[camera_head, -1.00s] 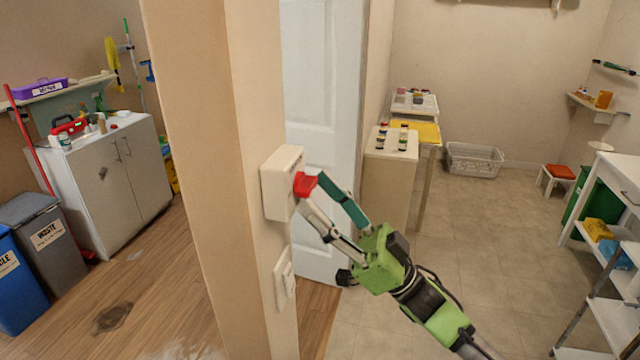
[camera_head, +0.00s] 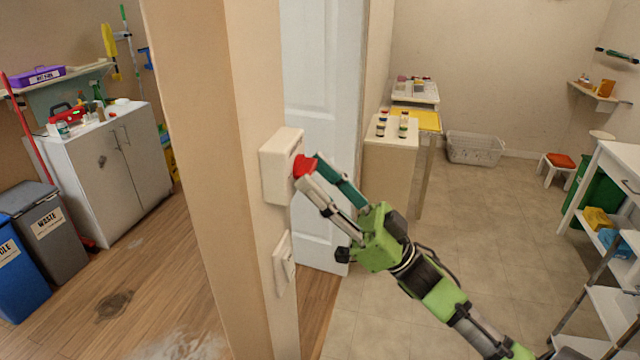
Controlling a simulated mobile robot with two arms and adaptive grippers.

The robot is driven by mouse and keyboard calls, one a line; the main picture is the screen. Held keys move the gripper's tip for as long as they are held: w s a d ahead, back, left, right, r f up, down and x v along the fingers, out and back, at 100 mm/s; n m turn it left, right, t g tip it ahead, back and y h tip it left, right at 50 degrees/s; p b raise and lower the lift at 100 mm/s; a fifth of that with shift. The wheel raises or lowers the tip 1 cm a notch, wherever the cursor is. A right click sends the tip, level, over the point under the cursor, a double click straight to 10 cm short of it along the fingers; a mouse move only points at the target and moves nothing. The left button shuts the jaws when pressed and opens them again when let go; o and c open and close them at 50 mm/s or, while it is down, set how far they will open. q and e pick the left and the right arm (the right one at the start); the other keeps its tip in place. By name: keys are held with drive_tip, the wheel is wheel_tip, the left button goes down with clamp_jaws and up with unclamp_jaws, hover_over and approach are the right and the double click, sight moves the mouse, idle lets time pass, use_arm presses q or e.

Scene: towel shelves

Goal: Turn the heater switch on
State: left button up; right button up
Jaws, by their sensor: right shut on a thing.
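The heater switch is a white box (camera_head: 277,168) with a red knob (camera_head: 303,165), fixed on the right face of a beige wall end. My right gripper (camera_head: 312,172) comes in from the lower right and is shut on the red knob, one finger above and one below. The fingers partly hide the knob, and its exact turn angle is hard to tell. My left gripper is not in view.
A second white wall plate (camera_head: 283,262) sits below the box. A white door (camera_head: 325,110) stands behind. A white shelf unit (camera_head: 606,240) is at the right. The tiled floor (camera_head: 450,215) between is clear.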

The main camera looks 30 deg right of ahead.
drive_tip(key=n+g+y+b, duration=0.1)
drive_tip(key=n+g+b, duration=0.2)
drive_tip(key=n+g, duration=0.1)
drive_tip(key=n+g+y+b, duration=0.2)
drive_tip(key=n+g+b, duration=0.1)
drive_tip(key=n, duration=0.3)
drive_tip(key=d+n+g+y+b, duration=0.1)
drive_tip(key=n+g+b, duration=0.1)
drive_tip(key=n+g, duration=0.3)
drive_tip(key=shift+w+g+b, duration=0.35)
drive_tip(key=shift+g+b, duration=0.05)
drive_tip(key=n+g, duration=0.1)
drive_tip(key=n, duration=0.1)
drive_tip(key=n+g+h, duration=0.1)
drive_tip(key=n, duration=0.1)
drive_tip(key=r+n+g+h+p, duration=0.1)
drive_tip(key=n+g, duration=0.1)
drive_tip(key=shift+w+d+r+n, duration=0.1)
drive_tip(key=shift+w+d+n, duration=0.1)
drive_tip(key=shift+n, duration=0.2)
drive_tip(key=shift+r+n+g+h+p, duration=0.1)
drive_tip(key=shift+n+g+h+p, duration=0.4)
drive_tip(key=shift+n+h+p, duration=0.7)
drive_tip(key=shift+n+h, duration=0.1)
drive_tip(key=shift+n, duration=0.3)
